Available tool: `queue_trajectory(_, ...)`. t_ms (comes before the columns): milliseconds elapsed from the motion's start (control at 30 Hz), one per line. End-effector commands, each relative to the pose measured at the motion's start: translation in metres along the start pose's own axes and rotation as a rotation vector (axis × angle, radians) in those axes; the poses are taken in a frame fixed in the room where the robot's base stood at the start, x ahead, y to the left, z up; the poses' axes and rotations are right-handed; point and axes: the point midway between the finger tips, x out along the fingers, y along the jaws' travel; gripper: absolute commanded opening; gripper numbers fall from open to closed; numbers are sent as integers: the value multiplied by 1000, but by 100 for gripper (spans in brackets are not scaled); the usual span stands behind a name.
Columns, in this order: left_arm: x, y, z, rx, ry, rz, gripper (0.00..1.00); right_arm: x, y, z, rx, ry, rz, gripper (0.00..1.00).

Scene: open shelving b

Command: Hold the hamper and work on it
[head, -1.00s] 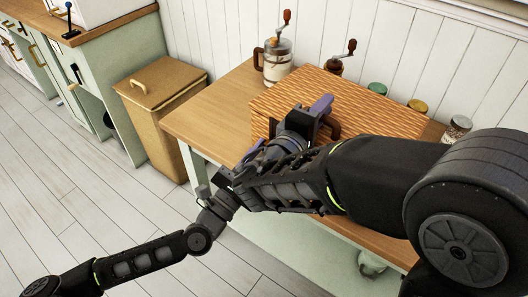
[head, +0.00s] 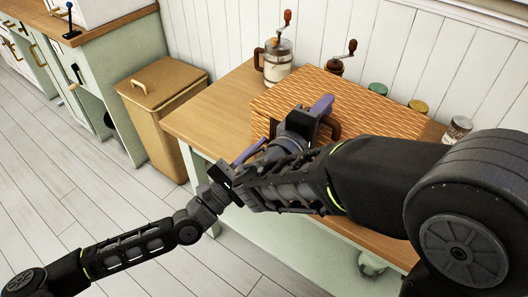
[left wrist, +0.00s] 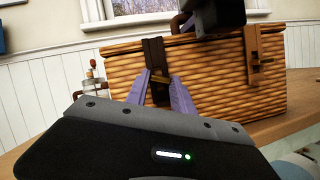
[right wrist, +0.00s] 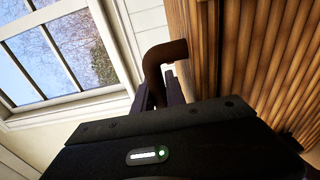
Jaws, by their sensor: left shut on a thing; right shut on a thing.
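The hamper (head: 375,100) is a woven wicker box with its lid down, standing on the wooden worktop. My right gripper (head: 320,108) is shut on its brown curved handle (right wrist: 160,58), which also shows in the head view (head: 333,130). My left gripper (left wrist: 160,78) is at the hamper's front, shut on a dark brown strap fastening (left wrist: 153,52); its purple fingers partly hide the strap. A second strap with a buckle (left wrist: 255,60) hangs to the right on the same face. In the head view my right arm covers much of the hamper's front.
A glass jar with a crank (head: 278,62), a dark grinder (head: 338,66) and several lidded jars (head: 417,106) stand along the wall behind the hamper. A tan lidded bin (head: 160,95) stands left of the table. The worktop left of the hamper (head: 215,110) is clear.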

Motion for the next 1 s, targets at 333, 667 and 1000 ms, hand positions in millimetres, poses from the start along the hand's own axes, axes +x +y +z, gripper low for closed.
queue_trajectory(333,0,3,-1,313,4,-132,0,0,-1,1,-1,-1,-2,0)
queue_trajectory(667,1,6,1,601,3,-252,0,0,-1,1,-1,-2,-1,0)
queue_trajectory(1000,1,8,3,887,3,-369,0,0,-1,1,-1,-2,-1,0)
